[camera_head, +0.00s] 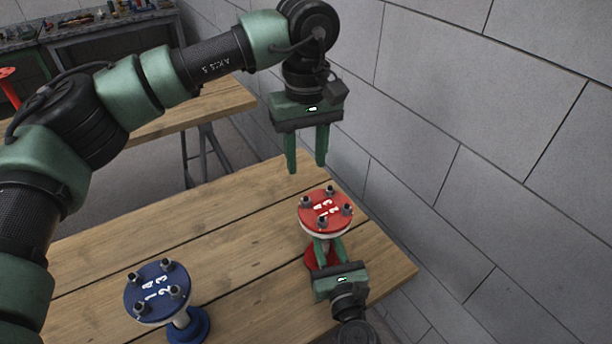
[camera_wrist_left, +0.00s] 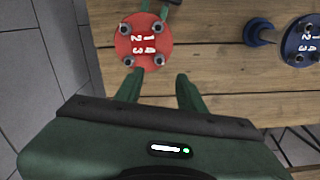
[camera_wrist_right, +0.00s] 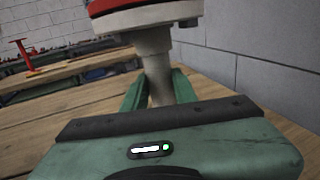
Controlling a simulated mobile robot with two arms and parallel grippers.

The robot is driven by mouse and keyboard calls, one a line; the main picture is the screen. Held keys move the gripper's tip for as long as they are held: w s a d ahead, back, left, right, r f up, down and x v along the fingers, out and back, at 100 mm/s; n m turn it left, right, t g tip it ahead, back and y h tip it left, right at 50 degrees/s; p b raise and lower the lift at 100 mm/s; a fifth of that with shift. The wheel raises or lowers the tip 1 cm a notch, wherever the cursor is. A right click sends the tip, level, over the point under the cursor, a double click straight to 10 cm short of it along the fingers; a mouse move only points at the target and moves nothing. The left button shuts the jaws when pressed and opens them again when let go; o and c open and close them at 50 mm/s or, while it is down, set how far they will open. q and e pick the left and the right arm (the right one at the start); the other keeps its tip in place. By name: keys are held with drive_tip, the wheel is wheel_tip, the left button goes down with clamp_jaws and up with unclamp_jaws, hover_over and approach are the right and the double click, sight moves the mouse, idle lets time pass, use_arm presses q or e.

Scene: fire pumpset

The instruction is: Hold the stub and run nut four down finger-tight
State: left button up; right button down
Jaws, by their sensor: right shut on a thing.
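The stub has a red disc-shaped flange (camera_head: 326,211) with white painted numbers and several dark nuts or studs around its rim. It stands upright on a red foot near the table's right end. My right gripper (camera_head: 329,248) is shut on the stub's pale neck (camera_wrist_right: 156,72), below the flange. My left gripper (camera_head: 307,168) is open and empty, pointing down above and slightly behind the flange. In the left wrist view the flange (camera_wrist_left: 144,45) lies beyond the open fingertips. I cannot tell surely which nut is number four, or how far each is threaded.
A similar blue flanged stub (camera_head: 158,291) stands at the table's front left. The wooden table (camera_head: 230,235) is otherwise clear. A grey block wall (camera_head: 470,120) runs close along the right side. A second wooden table (camera_head: 215,103) and a cluttered bench (camera_head: 90,32) stand behind.

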drive_tip(key=shift+f, duration=0.1)
use_arm(q)
wheel_tip(320, 180, up, 2)
use_arm(e)
drive_tip(key=c, duration=1)
unclamp_jaws()
drive_tip(key=shift+c, duration=0.2)
drive_tip(key=shift+s, duration=0.1)
